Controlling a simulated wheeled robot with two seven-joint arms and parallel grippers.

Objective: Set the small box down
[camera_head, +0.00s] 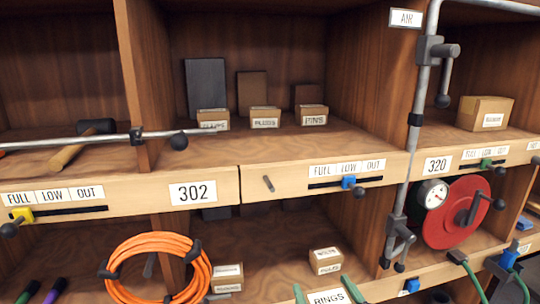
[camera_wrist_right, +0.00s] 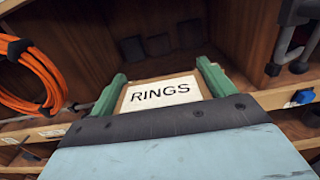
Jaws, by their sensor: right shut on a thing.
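The small box labelled RINGS (camera_head: 328,298) is at the bottom edge of the head view, with most of it cut off. My right gripper (camera_head: 326,289) is shut on it, one green finger on each side. In the right wrist view the box (camera_wrist_right: 160,93) sits between the green fingers, its label facing the camera. The lower shelf compartment (camera_head: 270,246) lies beyond the box. I cannot tell whether the box touches any surface. My left gripper is not in view.
Small cartons stand on the lower shelf (camera_head: 228,278) (camera_head: 325,260), with bare wood between them. An orange cable coil (camera_head: 155,236) hangs left. A grey pipe (camera_head: 419,110) and a red reel (camera_head: 455,212) are right. Labelled cartons (camera_head: 265,118) line the upper shelf.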

